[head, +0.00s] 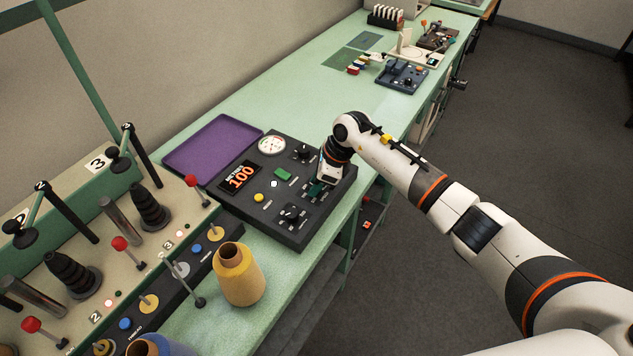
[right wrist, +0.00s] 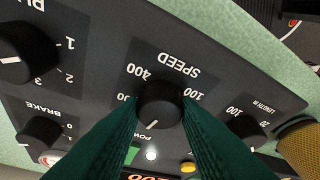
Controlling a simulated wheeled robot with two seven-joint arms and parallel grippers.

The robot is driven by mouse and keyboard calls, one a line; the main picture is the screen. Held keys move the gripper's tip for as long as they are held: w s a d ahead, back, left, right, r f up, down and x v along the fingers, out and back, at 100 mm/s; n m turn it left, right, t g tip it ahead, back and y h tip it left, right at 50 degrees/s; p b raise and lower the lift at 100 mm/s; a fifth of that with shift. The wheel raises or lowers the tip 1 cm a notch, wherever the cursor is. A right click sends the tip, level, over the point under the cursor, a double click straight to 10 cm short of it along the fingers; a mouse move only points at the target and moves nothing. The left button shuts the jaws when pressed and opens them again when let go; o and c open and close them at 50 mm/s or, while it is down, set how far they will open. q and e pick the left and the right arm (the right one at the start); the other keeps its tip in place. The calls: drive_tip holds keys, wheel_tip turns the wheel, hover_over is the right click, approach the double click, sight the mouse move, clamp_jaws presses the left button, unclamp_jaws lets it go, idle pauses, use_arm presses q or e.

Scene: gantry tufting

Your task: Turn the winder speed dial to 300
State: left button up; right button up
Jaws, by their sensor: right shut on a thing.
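The dark control box (head: 228,204) sits on the green bench, with an orange display (head: 240,177) reading 100. My right gripper (head: 317,188) is over its near right part and covers the speed dial in the head view. In the right wrist view the black speed dial (right wrist: 160,103) sits between the two green fingers of my right gripper (right wrist: 162,112), which are shut on it. The lettering is upside down there: 100 on the right, 400 upper left, and a partly hidden number on the left. The dial's white pointer mark aims down and slightly left. My left gripper is out of view.
A length dial (right wrist: 247,125) and a brake dial (right wrist: 40,133) flank the speed dial. A purple tray (head: 213,146) lies behind the box. A yellow cone (head: 238,274) and a spindle rack (head: 105,262) stand in front. Bench beyond the box is partly clear.

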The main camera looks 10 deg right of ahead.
drive_tip(key=m, duration=0.2)
drive_tip(key=m+t, duration=0.1)
drive_tip(key=m, duration=0.1)
drive_tip(key=shift+m+t+h+b, duration=0.3)
drive_tip(key=shift+h, duration=0.1)
drive_tip(key=shift+s+a+m+t+h+b, duration=0.1)
drive_tip(key=shift+m+t+h+b, duration=0.25)
drive_tip(key=shift+m, duration=0.9)
drive_tip(key=shift+s+a+m+t+h+b, duration=0.1)
drive_tip(key=shift+m+t+h+b, duration=0.25)
drive_tip(key=shift+m, duration=0.9)
drive_tip(key=shift+w, duration=0.1)
drive_tip(key=o, duration=1)
drive_tip(key=b+v, duration=0.3)
drive_tip(key=v, duration=0.9)
drive_tip(key=shift+r+b, duration=0.15)
drive_tip(key=shift+b, duration=0.25)
